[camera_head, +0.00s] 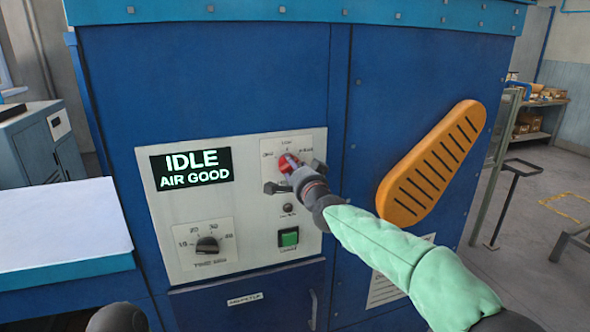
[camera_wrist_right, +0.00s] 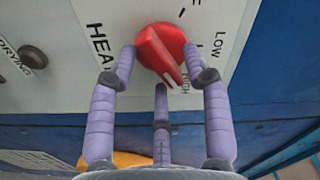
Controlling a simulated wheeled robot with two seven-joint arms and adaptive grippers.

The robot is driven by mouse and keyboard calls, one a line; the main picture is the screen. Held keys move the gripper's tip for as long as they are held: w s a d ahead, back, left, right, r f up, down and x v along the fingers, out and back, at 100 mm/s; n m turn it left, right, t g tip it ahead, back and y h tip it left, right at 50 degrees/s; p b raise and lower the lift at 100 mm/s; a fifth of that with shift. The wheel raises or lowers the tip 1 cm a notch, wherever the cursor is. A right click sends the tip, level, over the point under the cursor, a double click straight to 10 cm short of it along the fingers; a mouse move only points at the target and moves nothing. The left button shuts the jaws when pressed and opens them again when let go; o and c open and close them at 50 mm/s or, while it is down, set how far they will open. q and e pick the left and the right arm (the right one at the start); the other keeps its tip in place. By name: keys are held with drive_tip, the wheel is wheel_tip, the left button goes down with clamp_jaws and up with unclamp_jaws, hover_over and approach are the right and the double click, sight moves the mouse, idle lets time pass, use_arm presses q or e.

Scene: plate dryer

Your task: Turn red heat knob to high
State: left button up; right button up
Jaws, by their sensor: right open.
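The red heat knob (camera_head: 285,163) is on the grey control panel, partly hidden by my right gripper (camera_head: 296,172). In the right wrist view the knob (camera_wrist_right: 160,48) is large and clear, with a white pointer line at its lower end. That end lies close to the HIGH label, but I cannot tell whether it lines up exactly. The LOW label is to the upper right. My right gripper (camera_wrist_right: 160,62) is open, with one finger on each side of the knob and a third below it. I cannot tell whether the fingers touch it.
The panel (camera_head: 180,210) also has a display (camera_head: 192,168) reading IDLE, AIR GOOD, a black timer knob (camera_head: 207,245) and a green button (camera_head: 289,238). An orange slotted cover (camera_head: 432,163) stands out to the right. A pale table (camera_head: 60,225) is at left.

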drive_tip(key=shift+s, duration=0.1)
drive_tip(key=v, duration=1.1)
drive_tip(key=shift+s, duration=0.35)
drive_tip(key=shift+d, duration=0.15)
